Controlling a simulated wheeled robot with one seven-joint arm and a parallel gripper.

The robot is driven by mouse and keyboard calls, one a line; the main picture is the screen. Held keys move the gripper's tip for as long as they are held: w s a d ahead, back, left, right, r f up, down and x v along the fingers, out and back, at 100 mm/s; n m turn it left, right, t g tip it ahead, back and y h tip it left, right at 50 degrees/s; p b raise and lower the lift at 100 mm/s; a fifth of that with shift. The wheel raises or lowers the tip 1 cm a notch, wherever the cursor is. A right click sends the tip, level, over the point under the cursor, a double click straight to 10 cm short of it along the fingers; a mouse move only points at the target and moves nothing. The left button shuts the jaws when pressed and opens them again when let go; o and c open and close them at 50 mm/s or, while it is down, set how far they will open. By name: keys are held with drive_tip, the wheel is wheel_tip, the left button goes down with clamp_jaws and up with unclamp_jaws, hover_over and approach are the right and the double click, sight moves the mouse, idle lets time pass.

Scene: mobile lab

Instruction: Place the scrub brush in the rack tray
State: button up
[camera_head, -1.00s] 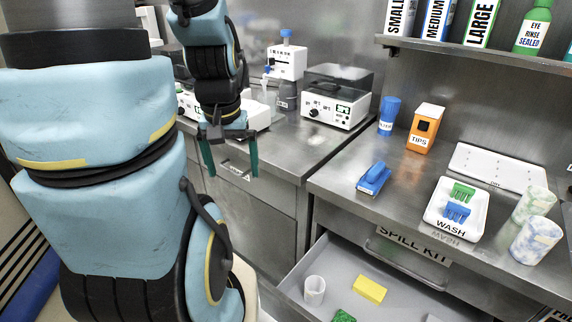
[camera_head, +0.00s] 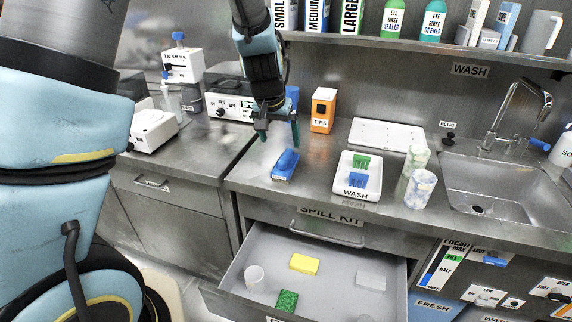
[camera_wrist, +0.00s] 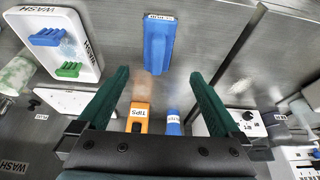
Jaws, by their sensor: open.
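The blue scrub brush (camera_head: 285,165) lies on the steel counter, left of the white tray marked WASH. In the wrist view the brush (camera_wrist: 158,45) is top centre, ahead of the fingertips and roughly in line with the gap between them. The rack tray (camera_head: 345,188) holds a green rack (camera_head: 361,162) and a blue rack (camera_head: 358,181); it also shows at upper left in the wrist view (camera_wrist: 86,70). My gripper (camera_head: 279,137) is open and empty, above the counter near the back end of the brush. Its green fingers (camera_wrist: 158,76) are wide apart.
Two marbled cups (camera_head: 420,188) stand right of the tray, with a flat white board (camera_head: 386,135) behind. An open drawer (camera_head: 330,270) juts out below, holding a yellow sponge (camera_head: 304,264).

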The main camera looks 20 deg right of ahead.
sight(285, 155)
drive_tip(key=shift+d+f, duration=0.3)
drive_tip(key=shift+d, duration=0.1)
drive_tip(key=x, duration=0.5)
drive_tip(key=shift+p+x, duration=1)
drive_tip(key=shift+x, duration=1.6)
drive_tip(key=shift+r, duration=0.1)
clamp_jaws()
